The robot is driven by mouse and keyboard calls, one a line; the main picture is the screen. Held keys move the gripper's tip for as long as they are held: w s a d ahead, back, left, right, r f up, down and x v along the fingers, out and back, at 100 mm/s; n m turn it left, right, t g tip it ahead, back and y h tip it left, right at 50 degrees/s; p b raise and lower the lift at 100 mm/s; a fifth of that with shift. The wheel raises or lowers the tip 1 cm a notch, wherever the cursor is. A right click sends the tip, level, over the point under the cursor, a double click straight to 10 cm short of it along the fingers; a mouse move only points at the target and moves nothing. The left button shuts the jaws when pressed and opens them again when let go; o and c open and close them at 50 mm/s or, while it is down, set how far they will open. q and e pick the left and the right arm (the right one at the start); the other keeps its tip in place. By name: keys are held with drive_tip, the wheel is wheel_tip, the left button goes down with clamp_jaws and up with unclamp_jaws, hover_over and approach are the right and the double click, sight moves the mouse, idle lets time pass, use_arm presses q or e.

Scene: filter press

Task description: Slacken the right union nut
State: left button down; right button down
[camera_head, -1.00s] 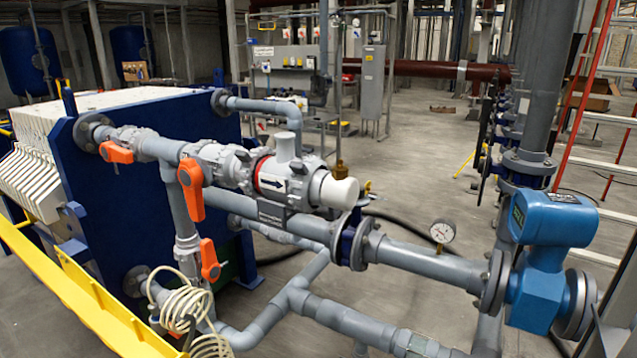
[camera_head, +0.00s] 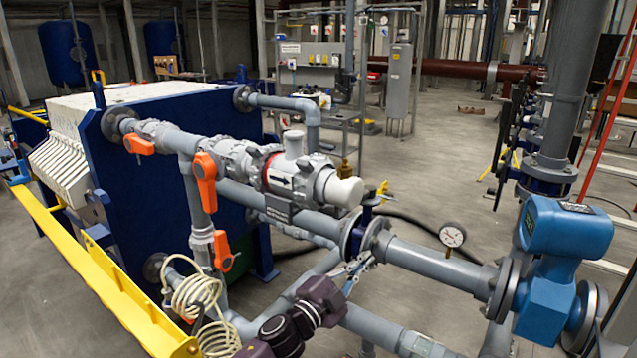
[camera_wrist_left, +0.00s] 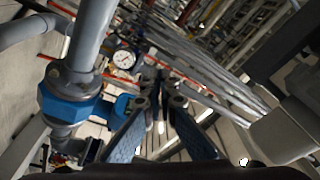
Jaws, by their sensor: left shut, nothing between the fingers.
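The grey valve body (camera_head: 287,176) with a red ring and a black arrow label sits on the upper pipe in the head view. The right union nut (camera_head: 322,183) is the grey ribbed collar at its right end, beside a white cap (camera_head: 345,192). Another ribbed collar (camera_head: 248,166) is at its left end. My left gripper (camera_head: 364,259) is below and right of the right nut, apart from it, near the pipe flange. It is shut and empty. Its fingers (camera_wrist_left: 160,104) also show in the left wrist view, where I cannot make out the nut. My right gripper is not in view.
Orange valve handles (camera_head: 205,181) stand left of the valve body. A pressure gauge (camera_head: 452,235) and blue flow meter (camera_head: 556,250) are to the right. A flange pair (camera_head: 366,236) is close to my left gripper. Coiled hose (camera_head: 199,300) hangs at lower left.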

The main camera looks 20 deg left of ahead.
use_arm(q)
drive_tip(key=s+d+r+m+h, duration=0.2)
drive_tip(key=r+m, duration=0.1)
drive_tip(key=r, duration=0.4)
drive_tip(key=s+d+r+m+h, duration=0.1)
drive_tip(key=d+r+m+h, duration=0.15)
drive_tip(key=r, duration=0.55)
drive_tip(key=s+d+r+m+g+h, duration=0.4)
drive_tip(key=s+r+m, duration=0.1)
drive_tip(key=r+m, duration=0.15)
drive_tip(key=s+d+r+m+g+h, duration=0.35)
drive_tip(key=s+d+r+m, duration=0.2)
drive_tip(key=r, duration=0.25)
drive_tip(key=m+g+y, duration=0.1)
drive_tip(key=m+y, duration=0.5)
drive_tip(key=y, duration=1.2)
approach(316, 160)
drive_tip(key=b+x, duration=0.1)
drive_tip(key=x, duration=0.3)
drive_tip(key=shift+w+a, duration=0.1)
drive_tip(key=shift+w, duration=0.05)
drive_tip(key=shift+w+f, duration=0.4)
